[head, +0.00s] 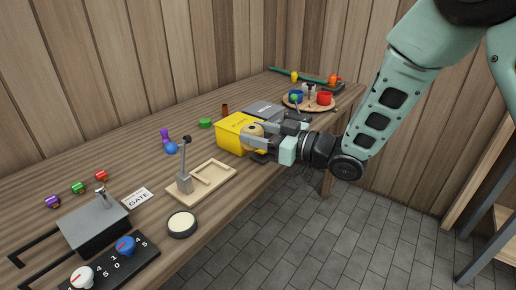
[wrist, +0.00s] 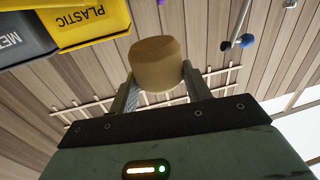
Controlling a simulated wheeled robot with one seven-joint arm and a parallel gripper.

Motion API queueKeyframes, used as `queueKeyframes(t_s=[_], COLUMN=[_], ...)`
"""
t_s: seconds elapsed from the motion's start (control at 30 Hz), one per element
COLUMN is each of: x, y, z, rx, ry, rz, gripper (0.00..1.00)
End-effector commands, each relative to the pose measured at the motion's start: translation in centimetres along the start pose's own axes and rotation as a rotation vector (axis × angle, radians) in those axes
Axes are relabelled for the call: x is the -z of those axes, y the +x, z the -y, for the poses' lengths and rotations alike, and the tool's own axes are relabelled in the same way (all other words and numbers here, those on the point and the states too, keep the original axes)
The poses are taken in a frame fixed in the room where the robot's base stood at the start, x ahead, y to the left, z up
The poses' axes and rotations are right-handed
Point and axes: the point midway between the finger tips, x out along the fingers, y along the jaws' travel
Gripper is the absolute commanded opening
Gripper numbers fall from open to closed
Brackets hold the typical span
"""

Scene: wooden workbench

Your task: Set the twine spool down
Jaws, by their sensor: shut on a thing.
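The twine spool is a tan, rounded cylinder. In the wrist view the spool (wrist: 157,62) sits between my two fingers, which grip it from both sides. In the head view the spool (head: 253,130) shows at the tips of my gripper (head: 250,138), in front of the yellow bin (head: 230,134). My gripper is shut on the spool and reaches in from the right over the bench's front edge. The spool's underside is hidden in the head view, so I cannot tell whether it touches anything.
A grey bin (head: 263,110) stands behind the yellow one. A pale wooden frame with a lever (head: 205,182), a dark round tin (head: 182,224) and a knob panel (head: 112,264) lie to the left. A round tray (head: 293,106) with cups stands at the far right. Bare bench (head: 130,139) shows at the back left.

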Motion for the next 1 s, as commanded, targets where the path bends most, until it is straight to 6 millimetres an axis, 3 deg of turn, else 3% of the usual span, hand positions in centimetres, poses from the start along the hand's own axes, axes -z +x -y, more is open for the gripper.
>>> queueKeyframes(t_s=[0.1,0.27,0.37,0.5,0.6,0.8,1.0], x=[1.4,0.3,-1.7,-4.9,-6.9,-9.3,-10.7], y=[-0.1,-1.7,-4.1,-9.1,-12.9,-19.1,-23.5], z=[-0.3,-3.2,-6.6,-11.8,-14.6,-17.9,-19.4], rx=[-0.008,-0.119,-0.259,-0.499,-0.654,-0.877,-1.022], ry=[0.0,0.003,0.004,0.003,0.003,0.0,0.0], rz=[0.0,0.008,0.016,0.026,0.031,0.035,0.039], gripper=[0.25,0.25,0.25,0.25,0.25,0.25,0.25])
